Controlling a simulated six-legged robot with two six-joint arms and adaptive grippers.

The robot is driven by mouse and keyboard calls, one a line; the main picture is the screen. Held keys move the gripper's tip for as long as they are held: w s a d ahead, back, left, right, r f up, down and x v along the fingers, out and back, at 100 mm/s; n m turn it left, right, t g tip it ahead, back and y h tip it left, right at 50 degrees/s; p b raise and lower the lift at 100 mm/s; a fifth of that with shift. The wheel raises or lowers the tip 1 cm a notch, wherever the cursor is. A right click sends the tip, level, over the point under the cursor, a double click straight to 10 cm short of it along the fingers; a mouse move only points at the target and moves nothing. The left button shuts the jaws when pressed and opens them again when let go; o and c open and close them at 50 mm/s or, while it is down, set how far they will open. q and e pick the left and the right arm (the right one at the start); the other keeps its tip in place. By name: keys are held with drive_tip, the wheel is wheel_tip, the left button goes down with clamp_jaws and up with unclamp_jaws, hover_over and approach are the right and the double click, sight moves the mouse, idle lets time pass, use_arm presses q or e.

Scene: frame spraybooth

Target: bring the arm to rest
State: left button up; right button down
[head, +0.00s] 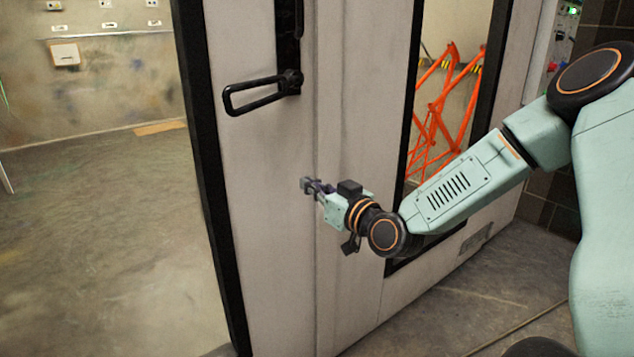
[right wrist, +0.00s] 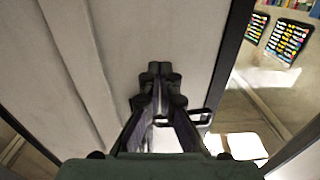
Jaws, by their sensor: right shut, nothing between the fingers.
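My right gripper (head: 308,186) is in front of the pale door, below and to the right of the black door handle (head: 262,93) in the head view. Its fingers are together and hold nothing. In the right wrist view the shut fingers (right wrist: 160,70) point at the pale door face, and the handle (right wrist: 190,117) shows partly behind them, to the right. I cannot tell how near the fingertips are to the door. My right arm comes in from the right, bent at the elbow. My left gripper is not in view.
The pale door (head: 250,190) stands with its dark edge beside an opening at left. Through it I see bare floor (head: 90,240) and a stained wall. A window (head: 445,110) in the booth wall shows an orange frame (head: 440,120). Colourful racks (right wrist: 290,40) show in the wrist view.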

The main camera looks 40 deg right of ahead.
drive_tip(key=shift+s+p, duration=0.35)
drive_tip(key=shift+s, duration=0.3)
drive_tip(key=shift+s, duration=0.2)
drive_tip(key=s+a+f+m+g, duration=0.1)
drive_tip(key=s+a+f+g, duration=0.35)
drive_tip(key=f, duration=0.25)
drive_tip(key=s+a+f+m+g, duration=0.25)
drive_tip(key=s+f, duration=0.25)
drive_tip(key=f, duration=0.3)
drive_tip(key=s+a+f+m+g, duration=0.1)
drive_tip(key=s+a+f+g, duration=0.3)
drive_tip(key=f, duration=0.3)
drive_tip(key=s+a+f+n+g, duration=0.1)
drive_tip(key=s+f+g, duration=0.1)
drive_tip(key=s, duration=0.6)
drive_tip(key=s+a+f+n+g, duration=0.1)
drive_tip(key=s+f+g, duration=0.1)
drive_tip(key=s+f, duration=0.3)
drive_tip(key=s+a+f+n+g+h, duration=0.1)
drive_tip(key=s+f+g, duration=0.2)
drive_tip(key=s, duration=0.7)
drive_tip(key=shift+s+a+f+n, duration=0.15)
drive_tip(key=shift+s+f+n, duration=0.25)
drive_tip(key=shift+f, duration=0.35)
